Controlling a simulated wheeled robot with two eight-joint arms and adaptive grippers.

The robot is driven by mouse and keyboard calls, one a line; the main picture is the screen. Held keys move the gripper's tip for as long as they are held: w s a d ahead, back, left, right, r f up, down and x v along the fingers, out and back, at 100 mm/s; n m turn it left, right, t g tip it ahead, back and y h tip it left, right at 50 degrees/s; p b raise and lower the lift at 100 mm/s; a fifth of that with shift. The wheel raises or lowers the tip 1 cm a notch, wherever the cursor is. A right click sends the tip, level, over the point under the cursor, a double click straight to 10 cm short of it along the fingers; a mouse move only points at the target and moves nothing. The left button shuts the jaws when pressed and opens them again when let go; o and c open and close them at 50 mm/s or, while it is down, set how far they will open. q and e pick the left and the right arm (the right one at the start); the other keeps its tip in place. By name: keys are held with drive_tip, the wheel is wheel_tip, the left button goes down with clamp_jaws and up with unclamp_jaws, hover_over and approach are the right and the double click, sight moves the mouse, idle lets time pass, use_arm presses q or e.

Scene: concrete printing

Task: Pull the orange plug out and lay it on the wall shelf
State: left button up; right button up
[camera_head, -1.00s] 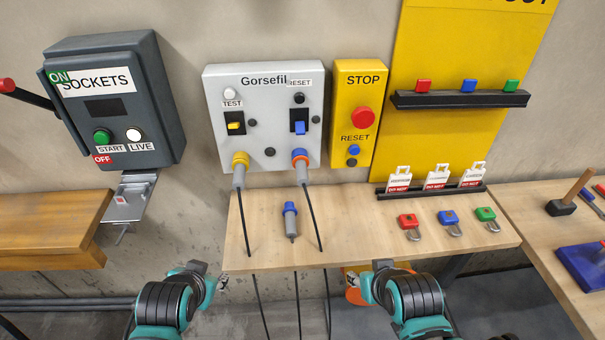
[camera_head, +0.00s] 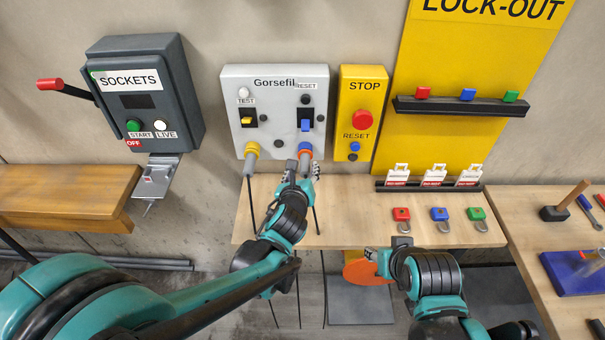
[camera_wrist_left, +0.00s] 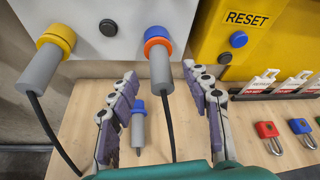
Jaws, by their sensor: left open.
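The orange-collared plug (camera_wrist_left: 158,62) has a grey body and black cable. It sits in the right-hand socket of the grey panel; its collar also shows in the head view (camera_head: 305,149). My left gripper (camera_wrist_left: 159,72) is open, its fingers on either side of the plug with visible gaps; in the head view it is just below the socket (camera_head: 304,170). The wooden wall shelf (camera_head: 345,210) is below the panel. A loose blue-collared plug (camera_wrist_left: 138,125) lies on it, hidden by my arm in the head view. My right gripper (camera_head: 372,254) is low, near the shelf's front edge.
A yellow-collared plug (camera_wrist_left: 42,62) is in the neighbouring socket at left. The yellow stop box (camera_head: 361,115) is close at right. Red, blue and green padlocks (camera_head: 440,215) lie on the shelf's right part. The shelf is bare between them and my left arm.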

sight(305, 163)
use_arm(q)
drive_tip(key=b+x, duration=0.1)
drive_tip(key=x, duration=0.5)
clamp_jaws()
